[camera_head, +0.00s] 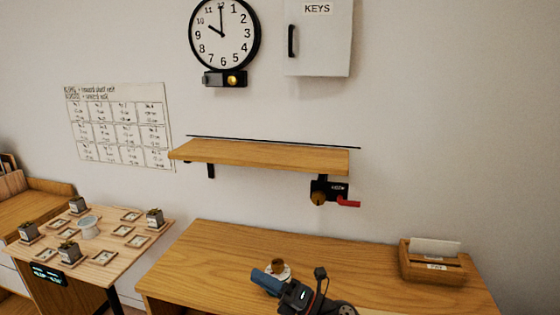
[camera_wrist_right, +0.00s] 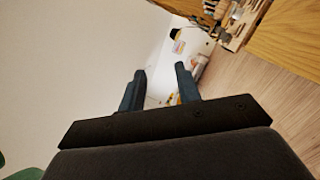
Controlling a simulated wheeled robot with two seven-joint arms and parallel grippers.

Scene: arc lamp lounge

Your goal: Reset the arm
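My right gripper (camera_head: 268,283) shows at the bottom middle of the head view, above the wooden desk (camera_head: 215,262). Its blue-grey fingers point left, and the dark wrist comes in from the bottom edge. In the right wrist view the two fingers of the gripper (camera_wrist_right: 161,84) stand apart with nothing held between them. A small brown cup (camera_head: 277,265) on a white saucer (camera_head: 287,274) shows just behind the gripper in the head view, partly hidden by it. I cannot tell how far apart they are. My left gripper is not in view.
A wooden box with cards (camera_head: 434,265) stands at the desk's right. A wall shelf (camera_head: 262,156) with a red-handled device (camera_head: 331,193) hangs above. A side table (camera_head: 150,236) with several potted plants stands left. The desk's middle left is clear.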

